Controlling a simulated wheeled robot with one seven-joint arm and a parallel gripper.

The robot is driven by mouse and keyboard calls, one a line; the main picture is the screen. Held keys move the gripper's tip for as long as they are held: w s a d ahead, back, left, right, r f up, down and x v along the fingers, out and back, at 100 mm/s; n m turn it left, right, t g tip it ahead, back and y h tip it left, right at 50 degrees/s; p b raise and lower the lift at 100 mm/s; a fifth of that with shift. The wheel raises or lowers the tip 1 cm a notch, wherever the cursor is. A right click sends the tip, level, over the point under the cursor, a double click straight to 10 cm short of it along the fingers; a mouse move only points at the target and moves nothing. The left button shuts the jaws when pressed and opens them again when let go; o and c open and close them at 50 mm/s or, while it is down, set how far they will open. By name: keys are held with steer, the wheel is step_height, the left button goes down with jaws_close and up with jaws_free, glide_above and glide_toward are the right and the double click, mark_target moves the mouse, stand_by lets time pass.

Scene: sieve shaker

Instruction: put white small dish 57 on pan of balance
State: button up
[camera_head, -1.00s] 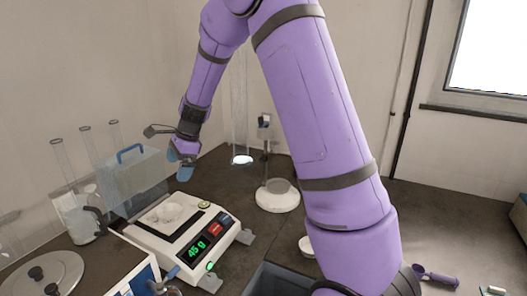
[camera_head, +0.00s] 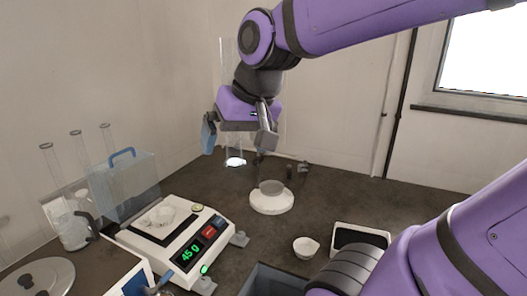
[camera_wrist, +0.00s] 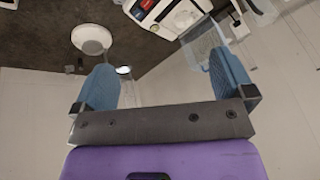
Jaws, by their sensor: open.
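The white balance (camera_head: 175,243) stands at lower left with a green display that seems to read 45 g. A small whitish dish (camera_head: 160,217) sits on its dark pan (camera_head: 150,231). Another white small dish (camera_head: 306,247) sits on the dark bench, right of the balance. No number is readable, so I cannot tell which dish is 57. My gripper (camera_head: 237,138) is open and empty, raised above the back of the bench, apart from both dishes. In the wrist view its blue fingers (camera_wrist: 164,72) are wide apart, and part of the balance (camera_wrist: 153,12) shows at the top.
A round white base with a bowl-like top (camera_head: 271,202) stands behind the small dish. A clear box with a blue handle (camera_head: 124,190) and glass tubes stand at left. A dark-topped white device (camera_head: 360,238) lies at right, near my arm. Bare bench lies between.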

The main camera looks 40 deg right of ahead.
steer(key=s+d+n+h, duration=0.1)
steer(key=s+n, duration=0.2)
steer(key=s, duration=0.3)
steer(key=shift+f+t, duration=0.3)
steer(key=shift+t, duration=0.1)
